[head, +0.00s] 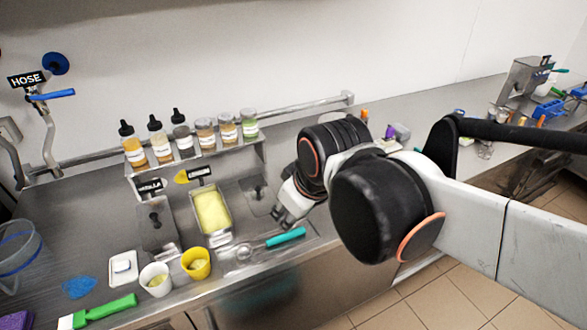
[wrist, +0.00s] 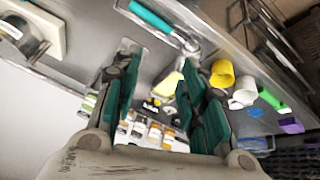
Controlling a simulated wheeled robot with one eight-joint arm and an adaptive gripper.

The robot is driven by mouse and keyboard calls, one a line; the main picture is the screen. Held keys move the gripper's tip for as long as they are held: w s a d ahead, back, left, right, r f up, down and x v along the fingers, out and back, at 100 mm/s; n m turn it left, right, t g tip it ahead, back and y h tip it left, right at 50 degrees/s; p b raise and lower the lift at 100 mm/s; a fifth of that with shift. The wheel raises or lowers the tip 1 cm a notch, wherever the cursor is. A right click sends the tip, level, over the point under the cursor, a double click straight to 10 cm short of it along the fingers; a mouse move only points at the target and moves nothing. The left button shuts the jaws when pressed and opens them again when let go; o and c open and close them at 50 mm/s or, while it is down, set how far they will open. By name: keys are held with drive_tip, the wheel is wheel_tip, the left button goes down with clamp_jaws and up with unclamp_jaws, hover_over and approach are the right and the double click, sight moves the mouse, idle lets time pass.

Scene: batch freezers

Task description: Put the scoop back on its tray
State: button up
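The scoop (head: 285,238) has a teal handle and a metal head. It lies at the front of the counter, its head pointing left, below the pan of yellow mix (head: 197,218). In the wrist view the teal handle (wrist: 152,18) is at the top, beyond the fingertips. My gripper (head: 281,214) is above the counter, just behind the handle and apart from it. In the wrist view my gripper (wrist: 158,72) has its fingers spread, with nothing between them. I cannot tell which surface is the scoop's tray; a small white tray (head: 114,279) stands at the front left.
A white cup (head: 155,281) and a yellow cup (head: 196,264) stand left of the scoop. A green-handled spatula (head: 110,311) lies at the front left. Several bottles and jars (head: 160,147) line the raised shelf. A lidded well (head: 156,225) is beside the yellow pan.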

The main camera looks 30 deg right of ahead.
drive_tip(key=s+m, duration=0.1)
drive_tip(key=m, duration=0.1)
drive_tip(key=s+m+t, duration=0.1)
drive_tip(key=s+m, duration=0.1)
drive_tip(key=shift+a+r+t, duration=0.1)
drive_tip(key=shift+a+t, duration=0.1)
drive_tip(key=shift+t, duration=0.1)
